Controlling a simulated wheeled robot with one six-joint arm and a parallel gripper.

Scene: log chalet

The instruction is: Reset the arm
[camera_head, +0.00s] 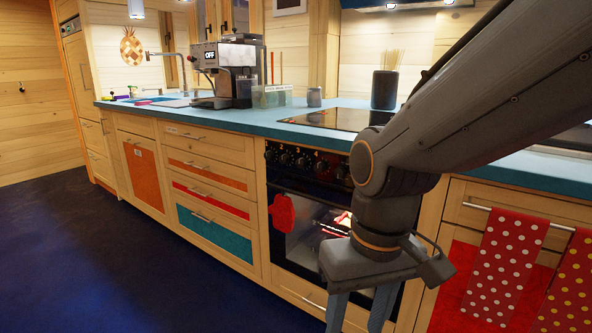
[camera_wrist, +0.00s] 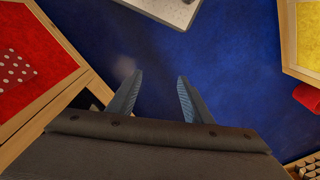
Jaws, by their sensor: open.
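My arm (camera_head: 462,115) reaches in from the upper right in the head view and bends down in front of the kitchen counter. My gripper (camera_head: 361,312) hangs at its end, pointing down in front of the oven; the fingertips are cut off by the lower edge. In the wrist view my gripper (camera_wrist: 156,82) shows two blue-grey fingers spread apart with nothing between them. Below them is bare dark blue floor (camera_wrist: 160,50).
The oven (camera_head: 310,215) is lit inside, with a red mitt (camera_head: 282,213) on its front. Polka-dot towels (camera_head: 500,255) hang at right. The blue counter (camera_head: 240,117) holds a coffee machine (camera_head: 228,72) and a dark utensil pot (camera_head: 384,90). The floor at left (camera_head: 90,250) is clear.

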